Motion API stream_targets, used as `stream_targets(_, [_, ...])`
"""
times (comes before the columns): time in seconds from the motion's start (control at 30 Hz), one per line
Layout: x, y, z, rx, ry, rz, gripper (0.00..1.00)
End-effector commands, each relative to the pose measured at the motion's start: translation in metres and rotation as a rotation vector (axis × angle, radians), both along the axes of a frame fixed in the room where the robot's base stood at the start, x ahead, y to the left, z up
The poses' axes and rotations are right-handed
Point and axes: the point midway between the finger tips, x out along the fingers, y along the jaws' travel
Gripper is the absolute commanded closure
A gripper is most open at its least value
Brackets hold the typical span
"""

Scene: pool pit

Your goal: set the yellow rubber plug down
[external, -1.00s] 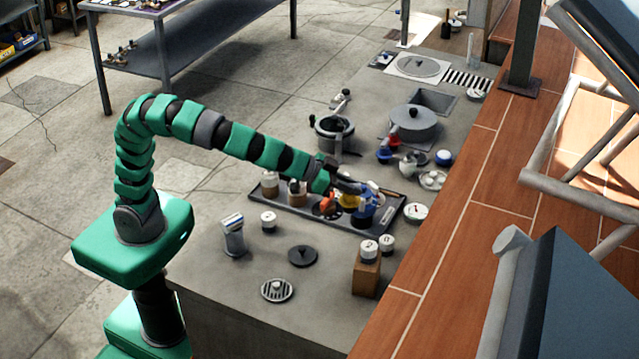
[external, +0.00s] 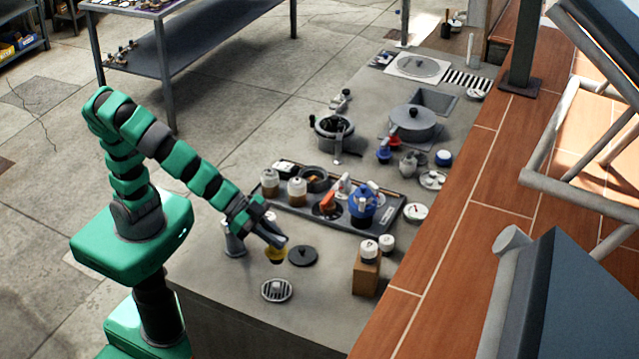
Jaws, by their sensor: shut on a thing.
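The yellow rubber plug (external: 275,256) is held in my gripper (external: 273,242), whose jaws are shut on it. The plug hangs at the tip of the gripper, over the near part of the grey counter (external: 225,290). It is left of a dark round lid (external: 302,256) and behind a round slotted drain grate (external: 277,290) in the picture. I cannot tell for certain whether the plug's underside touches the counter. The gripper partly covers the plug's top.
A dark tray (external: 390,212) with jars, an orange item and a blue pot (external: 363,206) lies behind the gripper. A grey canister (external: 234,240) stands close at left. A wooden block (external: 365,275) with a white-topped item stands at right. Bare counter surrounds the grate.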

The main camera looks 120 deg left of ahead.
Motion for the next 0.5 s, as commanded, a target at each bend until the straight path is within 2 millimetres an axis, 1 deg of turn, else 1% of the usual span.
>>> stream_targets(0.03, [-0.001, 0.001, -0.010, 0.005, 0.004, 0.002, 1.00])
stream_targets(0.3, [0.000, 0.001, -0.050, 0.003, 0.003, 0.001, 1.00])
stream_targets(0.4, [0.000, 0.001, -0.058, 0.002, 0.004, 0.002, 1.00])
stream_targets(0.5, [0.004, 0.000, -0.061, 0.001, 0.001, 0.002, 1.00])
